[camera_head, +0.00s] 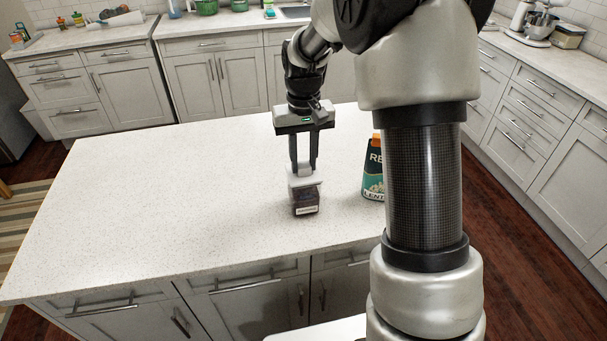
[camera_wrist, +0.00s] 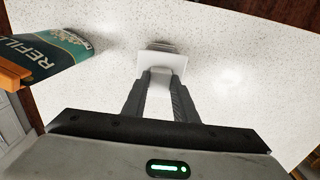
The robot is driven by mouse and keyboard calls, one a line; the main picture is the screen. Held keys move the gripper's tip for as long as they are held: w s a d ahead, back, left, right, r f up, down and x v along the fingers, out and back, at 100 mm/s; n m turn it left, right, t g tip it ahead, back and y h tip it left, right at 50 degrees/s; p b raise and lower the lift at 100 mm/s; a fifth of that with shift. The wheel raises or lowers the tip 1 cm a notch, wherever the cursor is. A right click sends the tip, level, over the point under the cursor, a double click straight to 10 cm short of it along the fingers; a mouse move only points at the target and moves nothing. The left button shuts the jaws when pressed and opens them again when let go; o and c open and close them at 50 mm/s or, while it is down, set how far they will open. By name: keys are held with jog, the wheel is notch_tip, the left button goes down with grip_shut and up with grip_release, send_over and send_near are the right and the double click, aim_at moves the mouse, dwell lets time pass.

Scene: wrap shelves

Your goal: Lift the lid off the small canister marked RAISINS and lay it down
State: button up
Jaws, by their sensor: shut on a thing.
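The small canister (camera_head: 306,201) stands upright on the white island, dark-bodied with a pale label too small to read. Its white lid (camera_head: 304,180) is at the top of the canister; I cannot tell whether it is seated or slightly raised. My gripper (camera_head: 303,168) points down from above, its fingers close together and shut on the upper part of the lid. In the wrist view the white lid (camera_wrist: 163,62) shows at the fingertips (camera_wrist: 160,74) and hides most of the canister.
A teal and orange refill pack (camera_head: 373,172), also in the wrist view (camera_wrist: 58,50), stands to the right of the canister, partly behind my arm. The island top (camera_head: 170,190) is clear to the left. Counters with appliances line the walls.

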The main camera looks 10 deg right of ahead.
notch_tip(320, 180, up, 14)
jog(key=p, duration=0.3)
jog(key=shift+f, duration=0.2)
dwell(0.6)
